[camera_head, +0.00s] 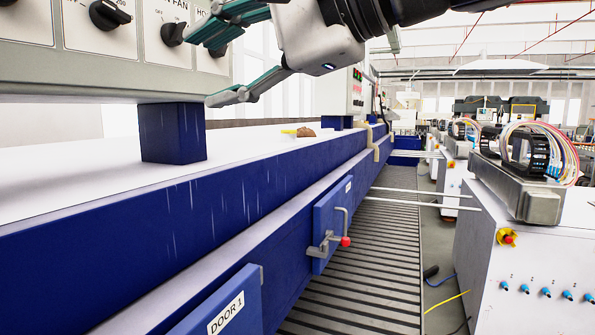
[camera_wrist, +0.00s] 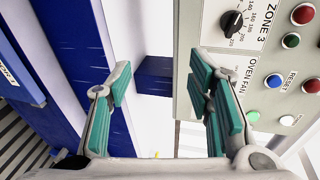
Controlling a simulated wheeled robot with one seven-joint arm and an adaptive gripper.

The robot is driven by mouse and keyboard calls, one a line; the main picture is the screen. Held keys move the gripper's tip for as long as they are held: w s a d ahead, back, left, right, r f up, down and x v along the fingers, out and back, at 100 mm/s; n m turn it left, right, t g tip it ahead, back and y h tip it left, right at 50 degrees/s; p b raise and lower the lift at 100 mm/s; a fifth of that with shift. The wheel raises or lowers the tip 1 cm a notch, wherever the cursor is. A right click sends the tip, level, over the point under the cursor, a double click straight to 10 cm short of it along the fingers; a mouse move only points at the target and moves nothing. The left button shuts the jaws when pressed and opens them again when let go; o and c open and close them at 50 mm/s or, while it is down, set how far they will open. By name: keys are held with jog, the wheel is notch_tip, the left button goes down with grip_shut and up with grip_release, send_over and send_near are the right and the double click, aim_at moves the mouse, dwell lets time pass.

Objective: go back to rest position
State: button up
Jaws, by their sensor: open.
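My gripper (camera_head: 222,68) is at the top of the head view, in front of a grey control panel (camera_head: 110,75) with black knobs. Its two teal-padded fingers are apart with nothing between them. In the wrist view my gripper (camera_wrist: 160,100) also shows open and empty. There the panel (camera_wrist: 262,60) stands to the right, with the zone 3 and oven fan labels, knobs and coloured buttons. The right finger overlaps the panel's edge in the picture; I cannot tell whether they touch. No rest position is marked in either view.
A long blue oven bench (camera_head: 130,220) with a white top runs into the distance. Its door handle (camera_head: 330,245) has a red knob and sticks out. A slatted floor strip (camera_head: 360,270) lies alongside. White machine cabinets (camera_head: 530,265) with cables stand at the right.

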jog(key=s+d+f+n+g+h+p, duration=0.1)
jog(key=s+d+f+h, duration=0.3)
jog(key=d+f, duration=0.5)
jog(key=s+d+f+n+g+h+p, duration=0.1)
jog(key=s+d+f+n+h+p, duration=0.1)
jog(key=s+d+f+h, duration=0.3)
jog(key=s+d+f+n+g+h+p, duration=0.1)
jog(key=s+d+f+n+h, duration=0.2)
jog(key=d+f, duration=1)
notch_tip(320, 180, down, 2)
jog(key=s+h, duration=0.1)
jog(key=s, duration=0.1)
jog(key=shift+s+d+f+h+p, duration=0.2)
jog(key=shift+s+f+h+p, duration=0.05)
jog(key=shift+s+h+p, duration=0.1)
